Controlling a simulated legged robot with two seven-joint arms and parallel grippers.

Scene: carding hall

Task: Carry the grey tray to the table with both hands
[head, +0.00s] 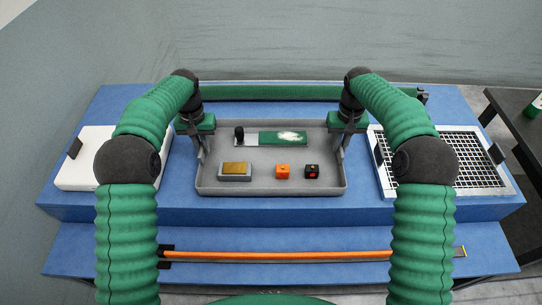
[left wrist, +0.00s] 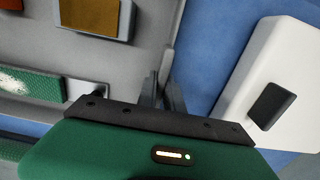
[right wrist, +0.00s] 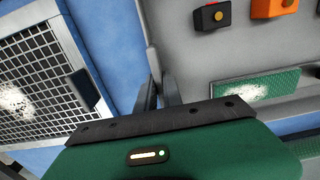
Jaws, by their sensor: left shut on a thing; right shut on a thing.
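The grey tray (head: 270,190) lies level over the middle of the blue bench; whether it rests on it or hangs just above I cannot tell. Its floor also shows in the left wrist view (left wrist: 130,60) and right wrist view (right wrist: 220,60). It holds a green card with white fluff (head: 280,138), a gold-topped grey block (head: 236,171), an orange block (head: 283,171) and a black block with a red spot (head: 312,172). My left gripper (head: 203,148) is shut on the tray's left wall. My right gripper (head: 339,150) is shut on its right wall.
The blue bench (head: 270,212) has a white box (head: 85,173) at left and a white-framed grid (head: 387,177) at right. An orange rod (head: 280,255) lies along its lower front step. A green roller (head: 270,92) runs behind. A dark table (head: 512,120) with a green bottle (head: 536,106) stands far right.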

